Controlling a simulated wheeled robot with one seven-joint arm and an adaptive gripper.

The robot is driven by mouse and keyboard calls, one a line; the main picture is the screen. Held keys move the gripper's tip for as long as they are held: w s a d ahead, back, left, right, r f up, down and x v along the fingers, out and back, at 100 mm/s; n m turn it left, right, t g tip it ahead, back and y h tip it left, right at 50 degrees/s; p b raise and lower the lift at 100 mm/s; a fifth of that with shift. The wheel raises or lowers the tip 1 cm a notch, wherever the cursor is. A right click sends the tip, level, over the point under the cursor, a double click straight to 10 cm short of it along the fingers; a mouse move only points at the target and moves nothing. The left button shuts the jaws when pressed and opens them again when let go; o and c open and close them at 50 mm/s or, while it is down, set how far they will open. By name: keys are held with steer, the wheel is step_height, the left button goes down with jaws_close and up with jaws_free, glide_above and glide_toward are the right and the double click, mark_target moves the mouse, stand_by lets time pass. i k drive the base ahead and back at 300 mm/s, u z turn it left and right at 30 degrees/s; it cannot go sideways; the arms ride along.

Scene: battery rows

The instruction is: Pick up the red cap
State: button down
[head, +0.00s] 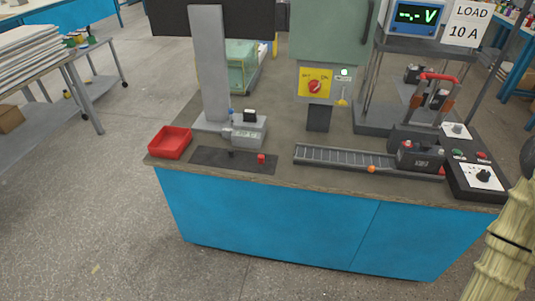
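A small red cap (261,158) stands on a dark flat mat (208,157) near the front edge of the workbench. A small black piece (231,153) stands on the same mat, to the left of the red cap. Nothing touches the red cap. My gripper is not in view, so whether it is open or shut does not show.
A red tray (170,142) sits at the bench's left corner. A grey column (209,65) on a base stands behind the mat. To the right are a roller track (340,158), a black battery (420,156) and a control box (478,176). Floor in front is clear.

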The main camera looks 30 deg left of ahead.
mark_target(260, 157)
steer(key=k, duration=0.5)
steer(key=z, duration=0.8)
steer(key=i, duration=0.9)
steer(key=u, duration=2.2)
